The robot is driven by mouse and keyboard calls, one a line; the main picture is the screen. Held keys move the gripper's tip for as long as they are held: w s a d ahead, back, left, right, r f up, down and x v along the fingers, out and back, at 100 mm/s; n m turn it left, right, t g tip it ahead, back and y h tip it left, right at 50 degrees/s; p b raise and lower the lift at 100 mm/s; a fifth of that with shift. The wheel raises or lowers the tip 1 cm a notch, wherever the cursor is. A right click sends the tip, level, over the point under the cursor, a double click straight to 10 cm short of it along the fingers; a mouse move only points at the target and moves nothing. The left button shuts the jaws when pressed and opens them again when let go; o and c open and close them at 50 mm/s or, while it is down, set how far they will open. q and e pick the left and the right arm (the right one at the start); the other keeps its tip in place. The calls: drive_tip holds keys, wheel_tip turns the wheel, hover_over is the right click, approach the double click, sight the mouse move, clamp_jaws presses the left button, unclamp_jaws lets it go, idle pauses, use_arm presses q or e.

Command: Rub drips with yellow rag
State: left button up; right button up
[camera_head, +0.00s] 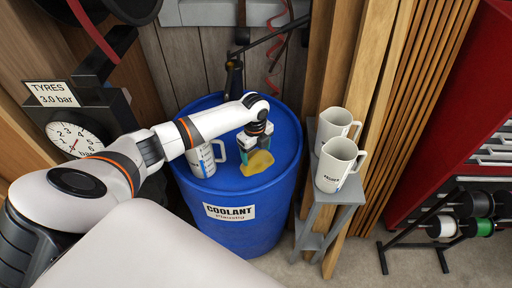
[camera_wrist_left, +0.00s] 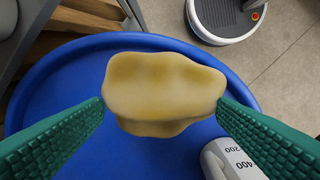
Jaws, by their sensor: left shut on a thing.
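The yellow rag (camera_head: 258,164) is a crumpled, tan-yellow cloth just over the top of the blue coolant drum (camera_head: 283,125). My left gripper (camera_head: 258,140) has green fingers and is shut on the rag. In the left wrist view the rag (camera_wrist_left: 163,85) sits between the two ribbed fingertips, with the blue drum top (camera_wrist_left: 65,85) below. I cannot tell whether it touches the drum. No drips show clearly on the drum top; the rag and arm hide part of it. My right gripper is not in view.
A graduated white jug (camera_head: 203,160) stands on the drum, left of my gripper. A second jug (camera_head: 335,124) stands behind the front one on a grey stand (camera_head: 347,193). Wooden planks rise behind the stand. A tyre gauge (camera_head: 75,138) is at left, a spool rack (camera_head: 440,228) at right.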

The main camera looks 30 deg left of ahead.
sight(257, 153)
use_arm(q)
drive_tip(key=shift+r, duration=0.45)
drive_tip(key=shift+r, duration=0.1)
drive_tip(key=shift+r, duration=1.4)
